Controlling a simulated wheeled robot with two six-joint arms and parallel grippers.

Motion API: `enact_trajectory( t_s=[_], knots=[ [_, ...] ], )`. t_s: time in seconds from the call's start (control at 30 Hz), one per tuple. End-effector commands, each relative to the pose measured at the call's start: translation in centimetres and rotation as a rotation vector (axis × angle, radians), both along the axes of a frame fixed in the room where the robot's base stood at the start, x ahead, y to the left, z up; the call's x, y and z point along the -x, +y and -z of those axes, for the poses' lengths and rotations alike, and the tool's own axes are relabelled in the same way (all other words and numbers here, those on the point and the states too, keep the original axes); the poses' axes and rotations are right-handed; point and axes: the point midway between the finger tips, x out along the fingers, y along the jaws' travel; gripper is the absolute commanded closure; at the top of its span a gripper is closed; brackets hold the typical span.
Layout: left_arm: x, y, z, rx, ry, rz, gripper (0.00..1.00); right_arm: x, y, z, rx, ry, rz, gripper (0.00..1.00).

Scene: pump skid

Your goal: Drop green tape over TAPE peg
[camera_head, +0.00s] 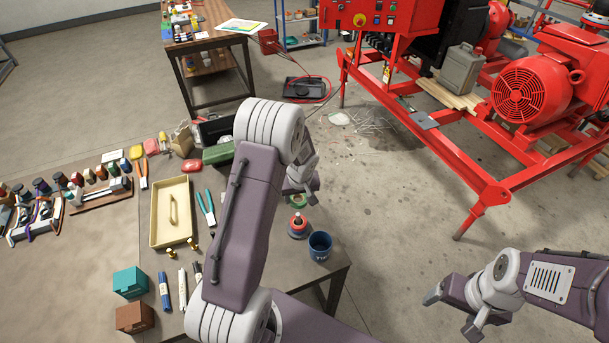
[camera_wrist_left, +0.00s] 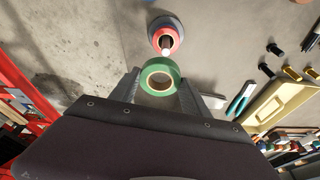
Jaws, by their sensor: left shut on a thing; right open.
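A green tape roll (camera_wrist_left: 174,71) is held flat between the fingers of my left gripper (camera_wrist_left: 158,84). It also shows, partly hidden, below the left gripper (camera_head: 302,190) in the head view as a green tape roll (camera_head: 296,203). The peg (camera_head: 297,217) stands upright with a red roll around it on a round grey base. In the left wrist view the peg (camera_wrist_left: 166,44) is just beyond the green roll, with its pale tip close to the roll's edge. The roll is beside the peg, not around it. My right gripper (camera_head: 453,315) is open and empty, off the table.
A dark blue cup (camera_head: 320,247) stands right of the peg near the table edge. Teal-handled pliers (camera_head: 206,207) and a cream tray (camera_head: 157,229) lie to the left. Red pump skid (camera_head: 470,170) is beyond open floor.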

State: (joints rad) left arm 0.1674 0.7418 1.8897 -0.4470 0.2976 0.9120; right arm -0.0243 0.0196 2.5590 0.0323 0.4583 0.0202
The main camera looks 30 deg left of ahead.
Motion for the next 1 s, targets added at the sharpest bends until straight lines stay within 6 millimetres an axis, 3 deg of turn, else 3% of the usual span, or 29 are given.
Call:
enact_trajectory(
  t_s=[0.07,0.33,0.8,1.0],
  knots=[
    [0.7,-0.2,-0.6,0.0,0.001,0.002,0.78,0.1,0.0,-1.0,0.0,0.001,0.0,0.21],
    [0.9,-0.4,0.1,0.0,0.0,0.004,0.78,0.1,0.0,-0.5,0.0,0.002,-0.001,0.21],
    [0.9,-0.3,4.5,-0.001,0.001,0.004,0.78,0.1,0.0,3.0,0.0,0.001,0.0,0.21],
    [0.9,-0.3,4.8,-0.001,0.001,0.003,0.78,0.1,0.0,3.2,0.0,0.001,0.0,0.21]
  ],
)
